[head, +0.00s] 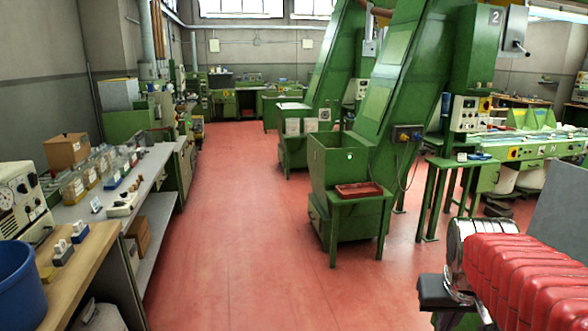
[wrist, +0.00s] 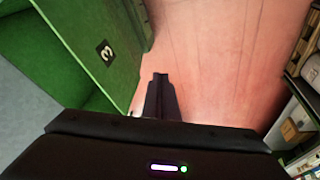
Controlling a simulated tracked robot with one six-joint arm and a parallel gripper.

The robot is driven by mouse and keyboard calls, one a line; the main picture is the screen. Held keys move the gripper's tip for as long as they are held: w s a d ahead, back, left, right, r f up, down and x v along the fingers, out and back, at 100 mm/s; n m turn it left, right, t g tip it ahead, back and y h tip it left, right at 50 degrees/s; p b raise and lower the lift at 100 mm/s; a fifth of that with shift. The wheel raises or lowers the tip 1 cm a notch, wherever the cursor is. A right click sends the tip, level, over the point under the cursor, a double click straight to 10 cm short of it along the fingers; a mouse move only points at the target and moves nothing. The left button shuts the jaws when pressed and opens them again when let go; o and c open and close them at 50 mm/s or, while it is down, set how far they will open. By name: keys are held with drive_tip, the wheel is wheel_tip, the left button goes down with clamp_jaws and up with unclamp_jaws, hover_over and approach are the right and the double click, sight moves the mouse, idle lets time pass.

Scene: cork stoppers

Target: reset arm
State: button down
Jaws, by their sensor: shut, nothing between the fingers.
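My gripper (wrist: 160,78) shows in the wrist view, its dark fingers together and empty, pointing over the red floor. Nothing touches the fingertips. In the head view my arm, with its red ribbed cover (head: 530,280), is at the lower right; the gripper itself is not visible there.
The red floor aisle (head: 235,200) is clear in the middle. A workbench (head: 150,175) with jars and boxes runs along the left, near a blue bin (head: 15,285). Green machines with a red tray (head: 358,190) stand to the right.

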drive_tip(key=s+a+n+t+y, duration=0.1)
drive_tip(key=s+a, duration=0.3)
drive_tip(key=a, duration=0.4)
drive_tip(key=s+a+n+t+y, duration=0.1)
drive_tip(key=s+a+n, duration=0.1)
drive_tip(key=s+a, duration=0.3)
drive_tip(key=a+f, duration=0.1)
drive_tip(key=a, duration=0.2)
drive_tip(key=shift+s, duration=0.2)
drive_tip(key=shift+s+a, duration=0.1)
